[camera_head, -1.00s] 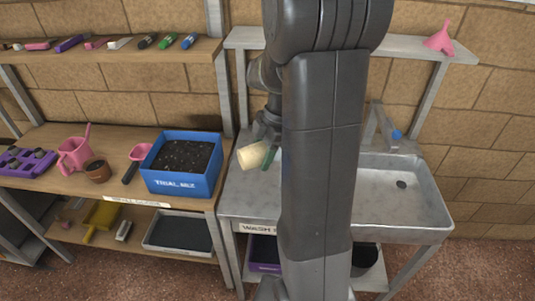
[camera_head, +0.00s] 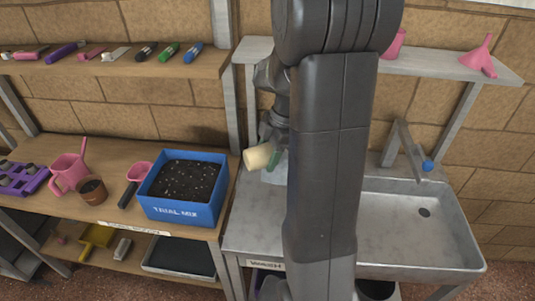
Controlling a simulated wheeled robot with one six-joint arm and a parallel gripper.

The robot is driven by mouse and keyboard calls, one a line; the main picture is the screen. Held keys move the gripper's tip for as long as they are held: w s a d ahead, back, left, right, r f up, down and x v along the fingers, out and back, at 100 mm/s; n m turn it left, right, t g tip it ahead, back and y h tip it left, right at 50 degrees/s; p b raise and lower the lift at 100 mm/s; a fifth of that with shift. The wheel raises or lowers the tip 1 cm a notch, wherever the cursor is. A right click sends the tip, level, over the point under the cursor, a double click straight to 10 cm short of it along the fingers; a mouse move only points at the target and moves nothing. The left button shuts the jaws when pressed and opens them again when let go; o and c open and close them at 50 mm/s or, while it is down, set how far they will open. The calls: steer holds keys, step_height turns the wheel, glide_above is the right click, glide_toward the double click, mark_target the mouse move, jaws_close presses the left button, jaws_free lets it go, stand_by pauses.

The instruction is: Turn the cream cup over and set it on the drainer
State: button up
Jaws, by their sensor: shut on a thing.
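The cream cup (camera_head: 257,157) is in my gripper (camera_head: 268,146), tilted on its side with one end facing left and toward the camera. My gripper is shut on it and holds it above the left part of the metal wash bench. A green piece (camera_head: 273,160) shows right beside the cup; I cannot tell whether it is a fingertip or a separate thing. My arm hides the middle of the bench. I cannot make out the drainer for certain; a pale grey patch (camera_head: 274,176) lies below the cup.
The metal sink (camera_head: 410,225) with a blue-handled tap (camera_head: 428,165) is right of my arm. A blue box of soil (camera_head: 183,212), marked TRIAL MIX, stands on the wooden bench at left. A pink funnel (camera_head: 480,57) sits on the shelf above. The bench's front left looks clear.

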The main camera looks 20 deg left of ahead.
steer(key=shift+s+d+f+b, duration=0.2)
steer(key=shift+s+f+b, duration=0.25)
steer(key=shift+f+b, duration=0.25)
steer(key=b, duration=0.8)
glide_above(264, 206)
steer(key=w, duration=0.1)
step_height(264, 206, down, 8)
steer(key=shift+d+f+b, duration=0.25)
steer(key=shift+f+b, duration=0.8)
steer(key=shift+f, duration=0.85)
steer(key=shift+d+f+b, duration=0.2)
steer(key=shift+f+b, duration=0.8)
steer(key=shift+f, duration=0.85)
steer(key=shift+f+b, duration=0.55)
steer(key=o, duration=1.1)
steer(key=v, duration=1.4)
steer(key=shift+p, duration=0.35)
